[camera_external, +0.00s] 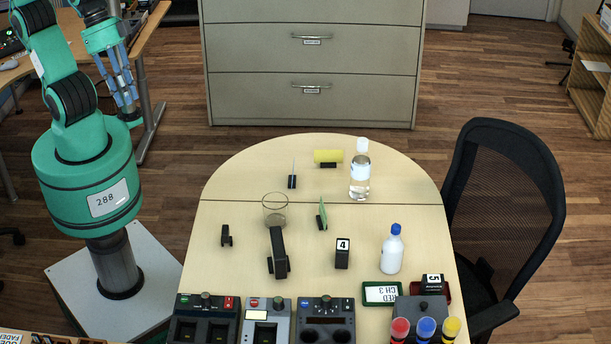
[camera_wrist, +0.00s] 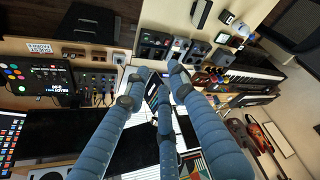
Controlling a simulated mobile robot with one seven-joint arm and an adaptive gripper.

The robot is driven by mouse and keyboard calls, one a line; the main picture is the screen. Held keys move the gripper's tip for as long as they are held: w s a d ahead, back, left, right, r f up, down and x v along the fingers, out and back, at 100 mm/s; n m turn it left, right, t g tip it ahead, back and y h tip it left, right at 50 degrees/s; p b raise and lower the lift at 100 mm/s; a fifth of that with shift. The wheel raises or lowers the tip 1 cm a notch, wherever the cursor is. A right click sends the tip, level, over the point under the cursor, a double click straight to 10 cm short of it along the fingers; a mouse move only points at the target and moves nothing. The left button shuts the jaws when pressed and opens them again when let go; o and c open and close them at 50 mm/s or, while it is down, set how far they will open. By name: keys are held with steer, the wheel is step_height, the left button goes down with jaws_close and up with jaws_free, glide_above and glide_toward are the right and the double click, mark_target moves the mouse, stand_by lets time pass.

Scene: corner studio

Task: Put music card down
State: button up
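My gripper (camera_external: 128,100) hangs at the upper left in the external view, left of the table and well away from it, with its blue fingers pointing down. In the wrist view the fingers of my gripper (camera_wrist: 157,80) reach up from the bottom, their tips near each other. Dark and white shapes show between the tips; I cannot tell whether they are a held card or the background. No music card can be picked out for certain. On the table (camera_external: 235,218), a green card (camera_external: 323,214) stands in a small black holder, and a thin card (camera_external: 293,170) stands edge-on behind it.
The table holds a clear glass (camera_external: 275,211), a clear bottle (camera_external: 360,172), a white blue-capped bottle (camera_external: 392,250), a yellow roll (camera_external: 328,156) and a black block marked 4 (camera_external: 342,254). Devices (camera_external: 266,322) crowd the front edge. A chair (camera_external: 508,200) stands right. The table's left part has free room.

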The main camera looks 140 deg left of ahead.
steer(key=s+d+m, duration=0.2)
steer(key=s, duration=0.1)
steer(key=s+d, duration=0.1)
steer(key=shift+s+d+m+t+h, duration=0.25)
steer(key=shift+s+m+t+h, duration=0.05)
steer(key=shift+m, duration=0.1)
